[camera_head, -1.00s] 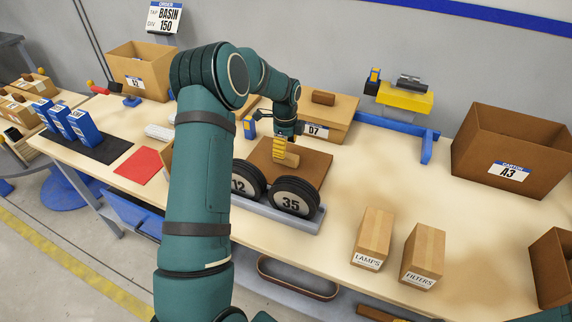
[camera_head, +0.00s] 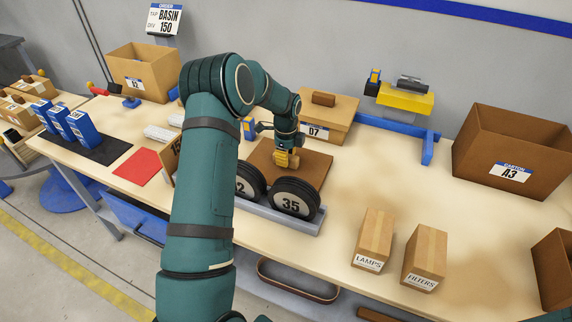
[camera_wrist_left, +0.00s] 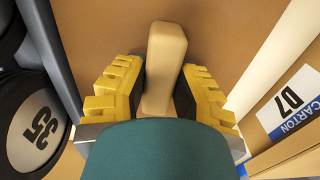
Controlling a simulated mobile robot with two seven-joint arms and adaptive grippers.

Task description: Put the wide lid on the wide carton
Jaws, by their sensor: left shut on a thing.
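The wide lid (camera_head: 318,168) is a flat brown panel with a pale wooden handle, lying behind the wheels. My left gripper (camera_head: 287,159) points down at its middle, with its yellow fingers shut on the handle. In the left wrist view the handle (camera_wrist_left: 165,50) stands between the two fingers (camera_wrist_left: 160,88), with the brown lid surface (camera_wrist_left: 105,25) around it. The lid looks flat and low. An open brown carton labelled A3 (camera_head: 482,150), of similar colour and large size, stands at the right; I take it as the wide carton. My right gripper is out of view.
Black wheels, one marked 35 (camera_head: 294,199), stand in a grey rail (camera_head: 280,220) in front of the lid. The lidded carton D7 (camera_head: 340,125) is close behind. Boxes LAMPS (camera_head: 373,238) and FILTERS (camera_head: 425,256) stand front right. Table between lid and A3 is clear.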

